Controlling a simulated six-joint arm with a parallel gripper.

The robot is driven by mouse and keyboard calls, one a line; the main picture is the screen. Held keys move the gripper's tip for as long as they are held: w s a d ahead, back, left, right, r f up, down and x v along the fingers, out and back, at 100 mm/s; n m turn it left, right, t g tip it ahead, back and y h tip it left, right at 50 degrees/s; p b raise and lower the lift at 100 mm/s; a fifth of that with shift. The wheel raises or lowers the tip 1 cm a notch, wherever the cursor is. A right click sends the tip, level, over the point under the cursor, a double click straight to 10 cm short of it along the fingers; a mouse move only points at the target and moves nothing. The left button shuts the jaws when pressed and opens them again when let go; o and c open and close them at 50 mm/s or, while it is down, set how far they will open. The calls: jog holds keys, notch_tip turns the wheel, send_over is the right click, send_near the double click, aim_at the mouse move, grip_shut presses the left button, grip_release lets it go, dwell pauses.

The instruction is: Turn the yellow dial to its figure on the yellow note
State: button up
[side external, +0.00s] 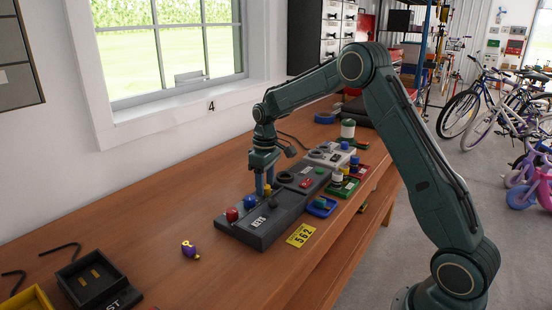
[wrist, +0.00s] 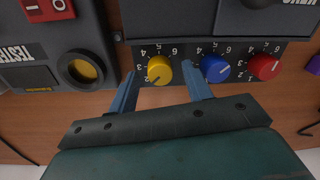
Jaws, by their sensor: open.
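The yellow dial (wrist: 159,70) sits on a dark panel with figures around it. A small dark mark on it seems to point to the lower left, near the low figures; I cannot read it exactly. My gripper (wrist: 160,74) is open, with one blue finger on each side of the dial; contact is unclear. In the side view my gripper (side external: 264,187) points down over the dark control box (side external: 262,226), beside the yellow dial (side external: 268,189). The yellow note (side external: 300,235) lies flat on the bench before the box; it bears several digits, too small to read surely.
A blue dial (wrist: 214,68) and a red dial (wrist: 263,66) stand right of the yellow one in the wrist view. More control boxes (side external: 327,155) stand behind. A purple and yellow object (side external: 189,249) and a black tray (side external: 92,282) lie left, with bare bench between.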

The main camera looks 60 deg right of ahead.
aim_at(266, 185)
notch_tip(266, 185, up, 14)
jog(key=shift+d, duration=0.25)
dwell(0.6)
